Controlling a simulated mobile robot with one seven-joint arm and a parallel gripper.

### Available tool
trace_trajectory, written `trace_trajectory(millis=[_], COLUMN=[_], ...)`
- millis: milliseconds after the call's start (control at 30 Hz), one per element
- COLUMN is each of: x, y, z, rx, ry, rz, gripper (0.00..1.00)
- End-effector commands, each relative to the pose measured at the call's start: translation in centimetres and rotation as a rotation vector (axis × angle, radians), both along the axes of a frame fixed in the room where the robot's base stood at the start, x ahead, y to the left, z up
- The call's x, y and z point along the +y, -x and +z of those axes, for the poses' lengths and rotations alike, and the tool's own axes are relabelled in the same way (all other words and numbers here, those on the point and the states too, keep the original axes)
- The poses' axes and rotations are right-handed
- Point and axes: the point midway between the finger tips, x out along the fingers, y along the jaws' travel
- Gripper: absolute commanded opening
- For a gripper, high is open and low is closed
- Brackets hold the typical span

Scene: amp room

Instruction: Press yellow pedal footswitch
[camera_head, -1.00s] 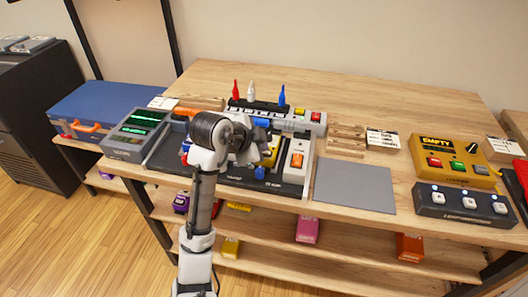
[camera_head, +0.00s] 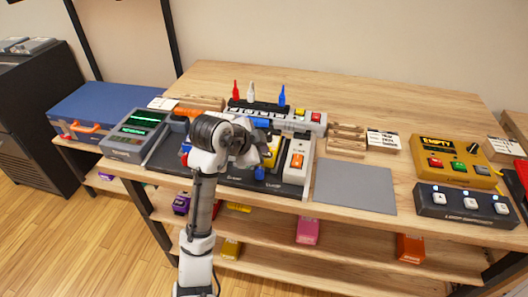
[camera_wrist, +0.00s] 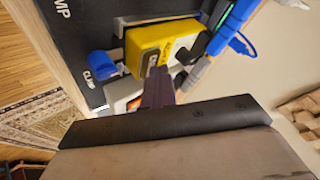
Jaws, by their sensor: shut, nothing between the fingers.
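The yellow pedal (camera_wrist: 146,42) lies on the dark pedalboard (camera_wrist: 90,15) in the wrist view, with a dark knob or plug at its right end. My gripper (camera_wrist: 158,84) is shut and empty, its narrow dark fingers reaching to the pedal's near edge. I cannot tell whether they touch it. In the head view the yellow pedal (camera_head: 272,146) shows only partly, behind my gripper (camera_head: 262,160) and wrist. The fingertips are hard to make out there.
A white pedal with an orange switch (camera_head: 297,160) is right of my gripper. A grey mat (camera_head: 354,187) lies bare farther right.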

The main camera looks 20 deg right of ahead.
Motion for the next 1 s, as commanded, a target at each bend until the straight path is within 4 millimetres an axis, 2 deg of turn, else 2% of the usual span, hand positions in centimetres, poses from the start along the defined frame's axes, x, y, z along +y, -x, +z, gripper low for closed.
trace_trajectory(millis=[300,700,1000], x=[0.0,0.0,-0.1], y=[0.0,0.0,0.0], z=[1.6,1.8,4.5], rx=[0.002,0.001,0.001], ry=[-0.001,0.0,0.0], rz=[-0.001,-0.001,-0.001], gripper=[0.0,0.0,0.0])
